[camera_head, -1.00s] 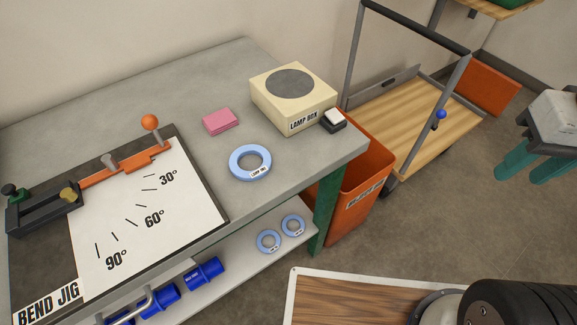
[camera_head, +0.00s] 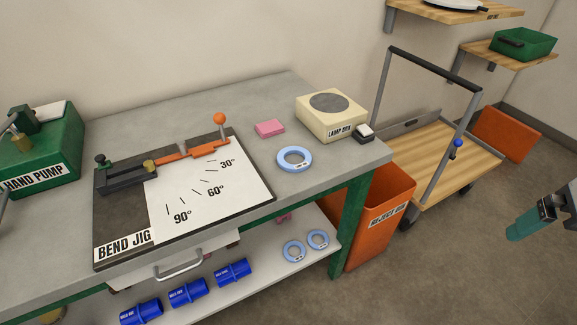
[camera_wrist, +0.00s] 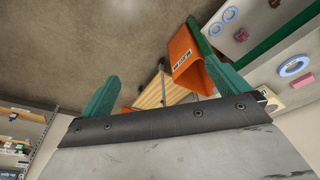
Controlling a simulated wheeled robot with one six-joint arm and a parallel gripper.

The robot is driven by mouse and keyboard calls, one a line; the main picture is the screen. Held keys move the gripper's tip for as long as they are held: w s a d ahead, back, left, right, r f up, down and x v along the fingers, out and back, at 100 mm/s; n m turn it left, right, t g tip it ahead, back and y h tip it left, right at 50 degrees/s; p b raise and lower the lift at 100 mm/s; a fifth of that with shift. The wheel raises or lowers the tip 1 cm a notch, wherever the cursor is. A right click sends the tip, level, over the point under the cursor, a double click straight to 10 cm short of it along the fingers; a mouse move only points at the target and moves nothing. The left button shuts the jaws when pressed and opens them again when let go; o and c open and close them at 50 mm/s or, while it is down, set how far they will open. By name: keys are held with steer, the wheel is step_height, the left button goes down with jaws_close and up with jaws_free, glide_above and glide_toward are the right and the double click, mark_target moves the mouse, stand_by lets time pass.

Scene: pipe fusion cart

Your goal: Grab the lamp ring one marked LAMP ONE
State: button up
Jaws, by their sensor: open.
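A light-blue ring (camera_head: 294,159) with a small white label lies flat on the grey bench top, in front of the lamp box. Two smaller-looking light-blue rings lie side by side on the lower shelf, a left one (camera_head: 294,250) and a right one (camera_head: 317,239). The ring labels are too small to read, so I cannot tell which is LAMP ONE. The wrist view shows the bench-top ring (camera_wrist: 294,66) at right and the shelf rings (camera_wrist: 222,21) at top. My gripper (camera_wrist: 152,50) is open and empty, its teal fingers apart. In the head view it is partly cut off at the right edge, away from the bench.
The lamp box (camera_head: 331,118), pink pad (camera_head: 269,129) and bend jig (camera_head: 122,250) are on the bench. Blue cylinders (camera_head: 188,291) lie on the shelf. An orange reject bin (camera_head: 372,230) and a cart (camera_head: 440,160) stand right of the bench. Open floor lies at lower right.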

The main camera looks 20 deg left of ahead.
steer(key=w+a+f+n+t, duration=0.25)
steer(key=w+a, duration=0.35)
steer(key=w, duration=0.3)
steer(key=n+t+y, duration=0.4)
steer(key=n+y, duration=0.2)
steer(key=y, duration=0.4)
glide_toward(299, 159)
steer(key=shift+n+g, duration=0.25)
steer(key=w+a, duration=0.1)
steer(key=a, duration=0.1)
steer(key=w+a+f, duration=0.1)
steer(key=a, duration=0.1)
steer(key=w+a, duration=0.1)
steer(key=a, duration=0.1)
steer(key=shift+w+f, duration=0.3)
steer(key=shift+w, duration=0.05)
steer(key=shift+c, duration=0.3)
steer(key=c, duration=0.8)
